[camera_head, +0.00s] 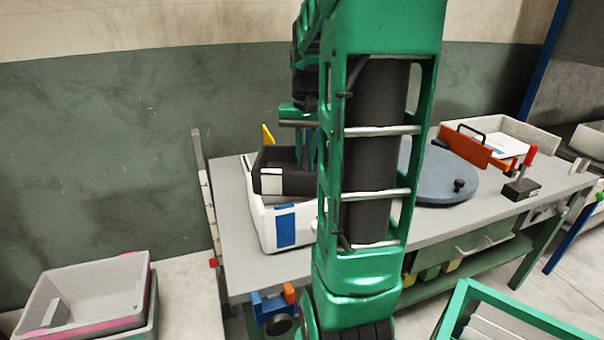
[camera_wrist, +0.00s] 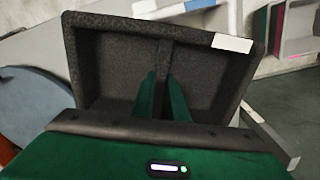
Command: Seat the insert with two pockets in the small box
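The dark grey foam insert (camera_head: 294,184) has two pockets and a pale label on its side. In the wrist view the insert (camera_wrist: 115,62) shows both pockets, with a divider between them. My gripper (camera_wrist: 163,76) has its green fingers on either side of that divider and appears shut on it. The small box (camera_head: 262,219) is white with a blue label and stands on the left end of the bench. The insert is at the box's top, overlapping its opening; how deep it sits cannot be seen. My arm hides part of the box's right side.
The bench (camera_head: 232,264) also holds a round blue-grey disc (camera_head: 440,180), a tray (camera_head: 520,130) with an orange part, and a red-handled item (camera_head: 521,187). Grey bins (camera_head: 95,290) stand on the floor at left. A green frame (camera_head: 480,300) is at front right.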

